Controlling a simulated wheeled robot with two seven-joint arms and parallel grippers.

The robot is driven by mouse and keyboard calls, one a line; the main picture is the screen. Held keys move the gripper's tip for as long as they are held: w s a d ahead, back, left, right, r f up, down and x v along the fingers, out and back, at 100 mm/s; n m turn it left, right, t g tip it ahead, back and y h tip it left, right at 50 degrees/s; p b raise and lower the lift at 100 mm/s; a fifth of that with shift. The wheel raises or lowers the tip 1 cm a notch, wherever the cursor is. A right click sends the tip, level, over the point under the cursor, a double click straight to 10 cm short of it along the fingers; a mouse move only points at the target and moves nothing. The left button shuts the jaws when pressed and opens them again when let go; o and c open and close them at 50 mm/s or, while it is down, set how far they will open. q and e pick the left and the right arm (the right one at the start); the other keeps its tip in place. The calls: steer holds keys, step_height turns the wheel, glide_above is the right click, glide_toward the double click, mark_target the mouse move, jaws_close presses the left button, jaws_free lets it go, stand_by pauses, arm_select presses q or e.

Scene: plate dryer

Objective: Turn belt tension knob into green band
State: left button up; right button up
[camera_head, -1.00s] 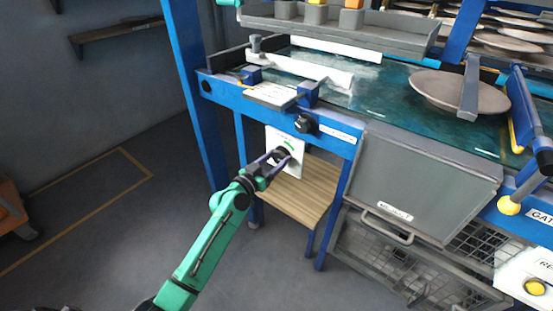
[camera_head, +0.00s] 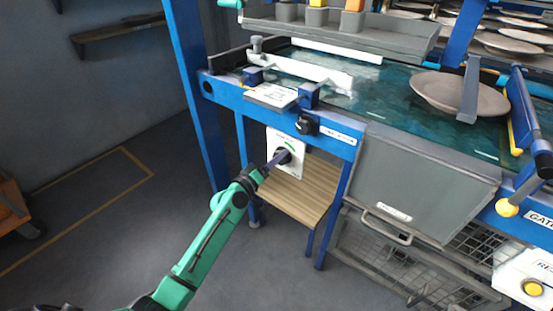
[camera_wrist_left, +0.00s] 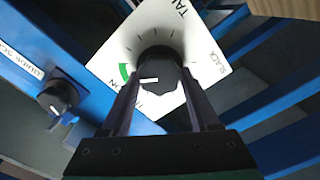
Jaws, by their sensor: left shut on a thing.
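The belt tension knob (camera_wrist_left: 158,68) is black with a white pointer line, on a white dial plate (camera_wrist_left: 190,30) with tick marks. The green band (camera_wrist_left: 125,72) is a short arc left of the knob in the left wrist view. The pointer points left and slightly down, close to the band's lower end; I cannot tell if it lies inside. My left gripper (camera_wrist_left: 160,85) is shut on the knob, one finger on each side. In the head view the gripper (camera_head: 274,163) hides much of the knob in front of the plate (camera_head: 290,146).
Another black knob (camera_head: 307,125) sits on the blue frame above the dial; it also shows in the left wrist view (camera_wrist_left: 58,97). A wooden shelf (camera_head: 300,198) is below.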

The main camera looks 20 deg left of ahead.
arm_select(q)
steer(key=shift+n, duration=0.9)
arm_select(e)
steer(key=shift+s+f, duration=0.25)
steer(key=shift+s+d+f, duration=0.1)
steer(key=shift+f, duration=0.05)
arm_select(q)
steer(key=o, duration=1.4)
steer(key=b+v, duration=0.1)
steer(key=v, duration=1.3)
steer(key=shift+s+f, duration=0.1)
steer(key=shift+s, duration=0.15)
arm_select(e)
steer(key=r, duration=0.3)
steer(key=shift+w+a+r, duration=0.1)
steer(key=shift+w+a, duration=0.2)
steer(key=shift+w, duration=0.1)
